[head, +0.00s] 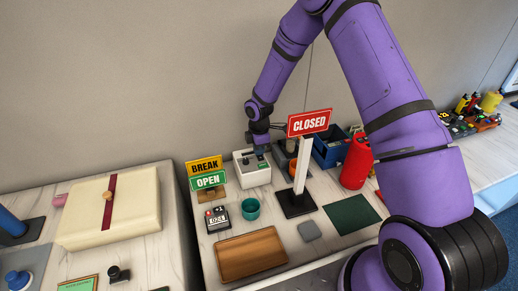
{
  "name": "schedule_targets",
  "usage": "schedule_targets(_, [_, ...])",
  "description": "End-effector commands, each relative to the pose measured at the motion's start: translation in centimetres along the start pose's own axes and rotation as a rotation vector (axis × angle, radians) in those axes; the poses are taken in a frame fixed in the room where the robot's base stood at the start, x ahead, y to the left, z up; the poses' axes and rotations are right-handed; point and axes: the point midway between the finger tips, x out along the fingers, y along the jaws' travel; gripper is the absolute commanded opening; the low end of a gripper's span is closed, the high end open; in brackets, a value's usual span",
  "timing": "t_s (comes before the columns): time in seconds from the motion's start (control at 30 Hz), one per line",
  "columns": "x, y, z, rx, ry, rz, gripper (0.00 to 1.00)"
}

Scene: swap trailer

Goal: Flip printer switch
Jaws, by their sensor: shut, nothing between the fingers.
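A small white box-shaped device (252,175), which looks like the printer, stands at the back of the middle counter against the wall. Its top carries small dark and green details, too small to tell the switch or its position. My gripper (262,153) is at the end of my purple arm, pointing down just over the right part of the device's top. The fingers are tiny and dark here and look closed with nothing held. Whether they touch the device cannot be told.
A CLOSED sign (309,123) on a post stands right of the device. BREAK (205,165) and OPEN signs stand left. A teal cup (250,209), wooden tray (252,254), red canister (356,163) and blue bin (331,152) are nearby. A gap separates the left counter.

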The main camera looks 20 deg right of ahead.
Motion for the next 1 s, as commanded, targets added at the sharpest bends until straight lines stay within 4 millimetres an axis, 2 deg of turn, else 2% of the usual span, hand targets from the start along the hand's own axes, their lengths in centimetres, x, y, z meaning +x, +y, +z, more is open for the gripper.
schedule_targets(1.0, [-0.4,-1.5,0.0,0.001,0.0,-0.001,0.0])
